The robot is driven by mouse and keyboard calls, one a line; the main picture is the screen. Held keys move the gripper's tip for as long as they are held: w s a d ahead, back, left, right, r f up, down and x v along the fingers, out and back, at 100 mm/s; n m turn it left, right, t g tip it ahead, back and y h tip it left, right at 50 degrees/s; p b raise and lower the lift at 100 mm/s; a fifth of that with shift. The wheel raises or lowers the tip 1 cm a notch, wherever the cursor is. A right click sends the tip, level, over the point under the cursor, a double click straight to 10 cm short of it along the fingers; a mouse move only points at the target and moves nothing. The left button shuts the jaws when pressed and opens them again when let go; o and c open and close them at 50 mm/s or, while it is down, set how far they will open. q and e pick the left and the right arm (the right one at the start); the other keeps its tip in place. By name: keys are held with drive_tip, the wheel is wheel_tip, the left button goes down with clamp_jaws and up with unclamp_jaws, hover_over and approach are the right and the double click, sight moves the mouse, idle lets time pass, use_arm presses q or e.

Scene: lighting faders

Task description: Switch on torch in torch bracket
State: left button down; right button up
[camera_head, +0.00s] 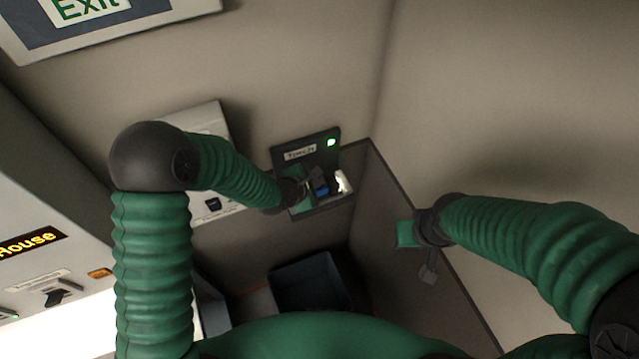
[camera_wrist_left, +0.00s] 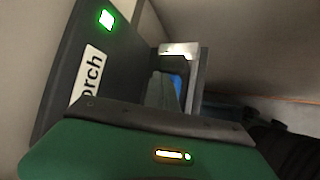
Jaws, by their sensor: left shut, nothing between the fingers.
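The torch bracket (camera_head: 300,150) is a dark wall panel labelled "Torch" with a lit green light. It also shows in the left wrist view (camera_wrist_left: 68,75), with its green light at the top. A blue part (camera_head: 321,187), perhaps of the torch, shows low on the bracket beside a bright white patch (camera_head: 343,181). My left gripper (camera_head: 310,186) is shut and empty at the bracket, close to the blue part. In the left wrist view its grey fingers (camera_wrist_left: 168,88) partly hide the blue part; I cannot tell whether they touch it. My right gripper (camera_head: 428,272) hangs away from the bracket, its fingers unclear.
A pale switch panel (camera_head: 212,118) is on the wall left of the bracket, partly behind my left arm. A "House" panel (camera_head: 30,243) is at the left. A dark bin (camera_head: 305,280) stands below. An Exit sign (camera_head: 88,8) is above.

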use_arm(q)
drive_tip(key=shift+r, duration=0.45)
drive_tip(key=shift+p, duration=0.3)
wheel_tip(320, 180, up, 6)
drive_tip(key=p, duration=0.5)
idle(0.9)
